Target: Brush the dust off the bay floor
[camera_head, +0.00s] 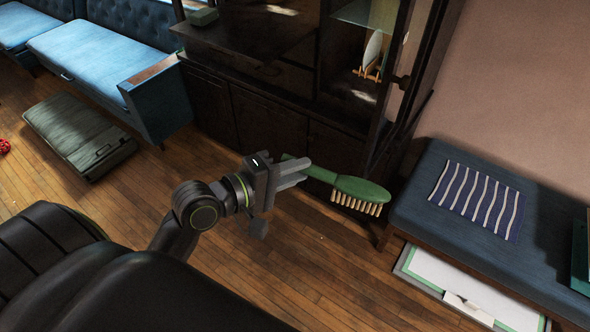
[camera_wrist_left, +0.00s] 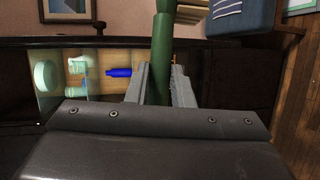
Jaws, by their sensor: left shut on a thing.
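A green brush (camera_head: 361,188) with pale bristles pointing down is held in the air in front of the dark cabinet (camera_head: 275,122). My left gripper (camera_head: 300,170) is shut on its handle. In the left wrist view the green handle (camera_wrist_left: 161,60) runs between the two grey fingers, and the bristles show at the top edge. The cabinet's upper bay is open on the right, with a white plate on a wooden stand (camera_head: 372,52) inside. Dust on the bay floor cannot be made out clearly. My right gripper is not in view.
A blue bench (camera_head: 480,255) with a striped cloth (camera_head: 478,200) stands at the right, with a white-and-green box (camera_head: 465,290) below. A blue sofa (camera_head: 95,60) and a dark flat case (camera_head: 78,135) are at the left. Wooden floor (camera_head: 290,265) lies clear in front.

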